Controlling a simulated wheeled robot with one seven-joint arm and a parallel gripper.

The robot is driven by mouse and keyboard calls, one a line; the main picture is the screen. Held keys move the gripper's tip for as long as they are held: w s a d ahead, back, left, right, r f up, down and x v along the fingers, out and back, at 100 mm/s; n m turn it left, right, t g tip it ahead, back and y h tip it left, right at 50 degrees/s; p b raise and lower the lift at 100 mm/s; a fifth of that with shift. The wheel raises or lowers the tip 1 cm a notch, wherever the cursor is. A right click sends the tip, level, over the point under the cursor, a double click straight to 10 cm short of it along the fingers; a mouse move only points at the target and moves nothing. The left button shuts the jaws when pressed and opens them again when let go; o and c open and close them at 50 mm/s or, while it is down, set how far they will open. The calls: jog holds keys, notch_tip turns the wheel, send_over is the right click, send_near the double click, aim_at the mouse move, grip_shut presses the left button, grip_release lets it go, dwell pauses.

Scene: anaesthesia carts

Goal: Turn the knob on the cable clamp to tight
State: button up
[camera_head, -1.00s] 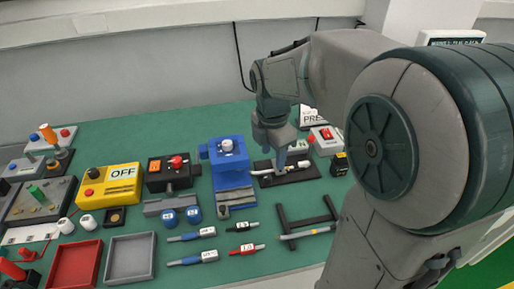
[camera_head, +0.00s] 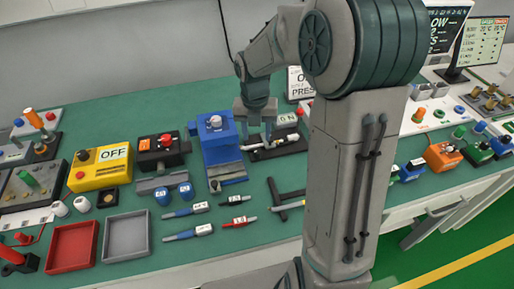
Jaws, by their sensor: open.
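What looks like the cable clamp is a low fixture on a black base (camera_head: 287,147) with a white cable-like piece (camera_head: 262,146) lying across it. It sits right of the blue device on the green bench top. My gripper (camera_head: 256,132) points down over the left part of this fixture, its two fingers apart and nothing seen between them. The clamp's knob cannot be made out; the gripper covers part of the fixture. Whether the fingertips touch anything is too small to tell.
A blue device (camera_head: 217,148) with a pale knob stands close left of my gripper. A black box with a red button (camera_head: 166,141) and a yellow OFF box (camera_head: 90,170) stand farther left. Labelled pens and a black bracket (camera_head: 285,195) lie in front.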

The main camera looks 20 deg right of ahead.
aim_at(257, 151)
notch_tip(257, 151, down, 7)
jog(key=shift+d, duration=0.1)
dwell(0.3)
